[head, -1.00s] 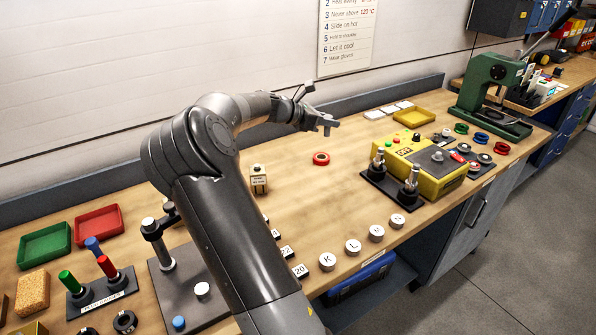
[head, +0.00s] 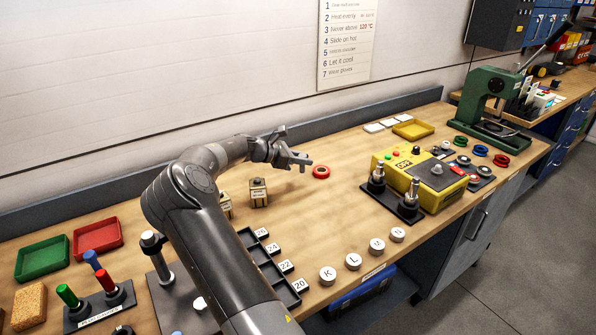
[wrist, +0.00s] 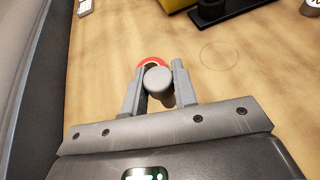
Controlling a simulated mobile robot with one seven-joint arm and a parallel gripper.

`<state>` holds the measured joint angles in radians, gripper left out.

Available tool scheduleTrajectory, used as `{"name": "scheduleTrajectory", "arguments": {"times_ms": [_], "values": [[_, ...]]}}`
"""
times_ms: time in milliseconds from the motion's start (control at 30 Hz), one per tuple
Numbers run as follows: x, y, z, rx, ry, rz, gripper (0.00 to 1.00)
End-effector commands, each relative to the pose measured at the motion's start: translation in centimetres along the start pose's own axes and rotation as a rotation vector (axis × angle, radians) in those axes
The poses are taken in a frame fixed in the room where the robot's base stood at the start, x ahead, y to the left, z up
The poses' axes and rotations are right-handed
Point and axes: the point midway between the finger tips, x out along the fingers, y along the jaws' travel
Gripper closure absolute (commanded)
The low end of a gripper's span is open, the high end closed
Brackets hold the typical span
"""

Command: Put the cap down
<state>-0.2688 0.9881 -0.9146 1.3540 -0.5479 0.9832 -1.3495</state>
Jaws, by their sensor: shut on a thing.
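My gripper (head: 299,163) is low over the middle of the bench, just left of a red ring (head: 321,172) in the head view. In the wrist view my gripper (wrist: 158,88) is shut on a pale grey, round-topped piece (wrist: 158,77), which I take to be the cap. The red ring (wrist: 150,61) shows partly behind this piece, and its lower part is hidden. In the head view the held piece is too small to make out. I cannot tell whether it touches the bench.
A faint circle (wrist: 219,55) marks bare wood nearby. Small labelled blocks (head: 259,192) stand to the left. White lettered discs (head: 353,261) line the front edge beside a numbered black rack (head: 270,268).

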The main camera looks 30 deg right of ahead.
Motion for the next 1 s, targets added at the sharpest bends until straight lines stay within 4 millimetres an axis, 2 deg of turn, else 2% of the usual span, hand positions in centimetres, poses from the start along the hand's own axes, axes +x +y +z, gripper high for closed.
{"name": "scheduleTrajectory", "arguments": {"times_ms": [100, 233, 500, 867, 900, 1000], "values": [[-0.5, 0.9, -1.0, 0.0, -0.002, 0.001, 0.96], [-0.6, 1.1, -1.6, 0.0, 0.0, -0.001, 0.96], [0.8, 1.1, -4.8, -0.001, -0.002, 0.001, 0.96], [1.0, 1.1, -5.2, 0.0, -0.001, 0.001, 0.96], [1.0, 1.1, -5.2, 0.001, -0.001, 0.001, 0.73], [1.0, 1.1, -5.2, 0.001, -0.001, 0.001, 0.65]]}}
